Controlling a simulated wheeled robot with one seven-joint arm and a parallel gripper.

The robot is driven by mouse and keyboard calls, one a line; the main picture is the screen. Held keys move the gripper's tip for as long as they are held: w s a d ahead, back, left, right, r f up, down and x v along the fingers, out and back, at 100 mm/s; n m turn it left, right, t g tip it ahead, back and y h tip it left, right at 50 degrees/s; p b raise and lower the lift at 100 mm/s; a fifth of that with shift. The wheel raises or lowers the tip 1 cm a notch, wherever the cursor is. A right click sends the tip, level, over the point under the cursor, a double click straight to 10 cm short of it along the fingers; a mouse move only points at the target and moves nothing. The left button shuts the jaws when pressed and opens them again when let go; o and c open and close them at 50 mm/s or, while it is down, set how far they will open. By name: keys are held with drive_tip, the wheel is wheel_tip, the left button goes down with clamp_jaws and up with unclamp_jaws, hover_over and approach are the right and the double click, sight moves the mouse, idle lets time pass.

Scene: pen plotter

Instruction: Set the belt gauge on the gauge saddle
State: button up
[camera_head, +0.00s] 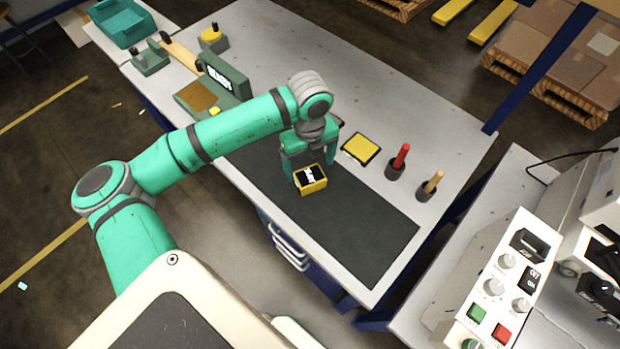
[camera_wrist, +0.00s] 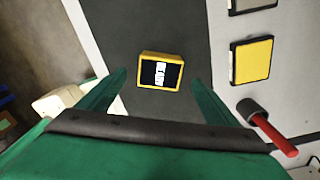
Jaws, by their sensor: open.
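The belt gauge, which I take to be the small yellow box with a dark lettered display (camera_head: 311,180), lies on the dark mat. It also shows in the wrist view (camera_wrist: 160,72), display facing up. My gripper (camera_head: 307,168) points down over it, open. In the wrist view my gripper (camera_wrist: 160,78) has one finger to each side of the box, with gaps and no visible contact. No part is clearly marked as the gauge saddle. A flat yellow pad with a dark edge (camera_head: 361,148) lies right of the gripper; I cannot tell whether it is the saddle.
A red-handled tool (camera_head: 400,160) and a wooden-handled one (camera_head: 431,186) stand in dark holders at right. The mat's front right (camera_head: 375,235) is clear.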

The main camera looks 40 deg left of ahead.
sight(310, 176)
drive_tip(key=shift+s+d+f, duration=0.1)
drive_tip(key=shift+f, duration=3)
drive_tip(key=c, duration=1.2)
drive_tip(key=shift+c, duration=0.8)
drive_tip(key=shift+r, duration=0.15)
